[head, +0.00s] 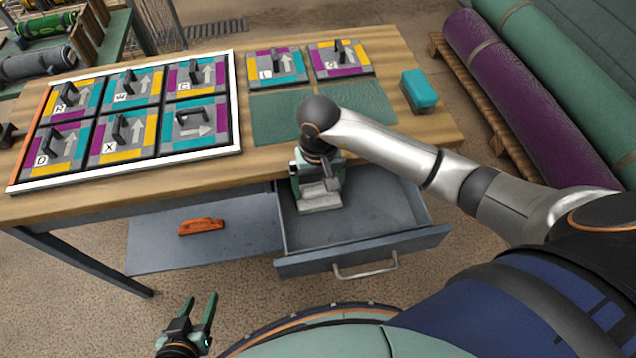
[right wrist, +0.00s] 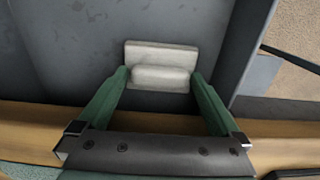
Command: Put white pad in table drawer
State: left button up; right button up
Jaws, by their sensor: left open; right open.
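The white pad (head: 318,203) lies inside the open table drawer (head: 395,212), near the drawer's left side. In the right wrist view the pad (right wrist: 160,52) shows a flat base with a raised grip bar, resting on the grey drawer floor. My right gripper (right wrist: 160,76) is open, with one finger on each side of the grip bar. In the head view the right gripper (head: 318,188) is over the pad and partly covers it. I cannot tell whether the fingers touch it. My left gripper (head: 201,299) is open and empty, low in front of the table.
The wooden table (head: 265,165) holds a framed tray (head: 238,105) of colored tiles, two loose tiles and a teal block (head: 419,90). An orange tool (head: 201,226) lies on the lower shelf (head: 150,250). Rolled rugs (head: 530,100) lie at right.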

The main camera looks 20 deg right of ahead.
aim_at(318, 188)
notch_tip(318, 188, up, 12)
dwell(0.4)
jog(key=shift+s, duration=0.15)
